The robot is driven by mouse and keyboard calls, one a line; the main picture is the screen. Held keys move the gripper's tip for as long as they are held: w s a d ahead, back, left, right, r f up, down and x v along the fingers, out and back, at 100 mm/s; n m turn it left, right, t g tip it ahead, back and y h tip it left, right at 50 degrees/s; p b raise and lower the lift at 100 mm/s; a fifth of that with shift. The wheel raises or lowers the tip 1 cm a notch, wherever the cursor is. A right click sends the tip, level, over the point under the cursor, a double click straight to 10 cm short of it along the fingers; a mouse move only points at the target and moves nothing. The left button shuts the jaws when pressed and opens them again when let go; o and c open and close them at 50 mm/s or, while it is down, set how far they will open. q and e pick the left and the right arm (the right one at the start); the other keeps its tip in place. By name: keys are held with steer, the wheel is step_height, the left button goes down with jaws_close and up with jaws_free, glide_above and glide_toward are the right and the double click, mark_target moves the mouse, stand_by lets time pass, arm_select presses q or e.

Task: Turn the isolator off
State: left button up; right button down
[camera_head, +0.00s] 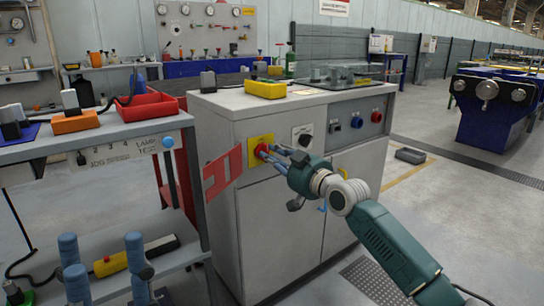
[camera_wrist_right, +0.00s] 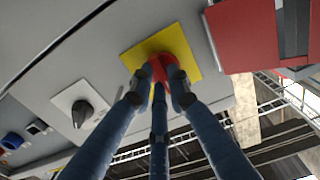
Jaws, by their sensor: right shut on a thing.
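The isolator is a red rotary handle (camera_head: 262,150) on a yellow plate (camera_head: 253,140) on the front of the grey cabinet. In the right wrist view the red handle (camera_wrist_right: 164,66) sits between my blue fingers, in front of the yellow plate (camera_wrist_right: 188,40). My right gripper (camera_head: 270,153) is shut on the handle; its fingertips cover part of it, and its exact angle is hard to tell. My left gripper (camera_head: 104,252) is low at the left by the bench's lower shelf, its blue fingers spread and empty.
A black selector knob (camera_head: 303,136) is right of the isolator. A red bracket-like plate (camera_head: 222,172) sticks out on its left. The workbench (camera_head: 90,138) is close on the left.

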steer(key=c, duration=1.6)
jaws_free()
steer(key=shift+f, duration=0.1)
steer(key=shift+c, duration=0.2)
steer(key=v, duration=1.2)
steer(key=shift+s, duration=0.1)
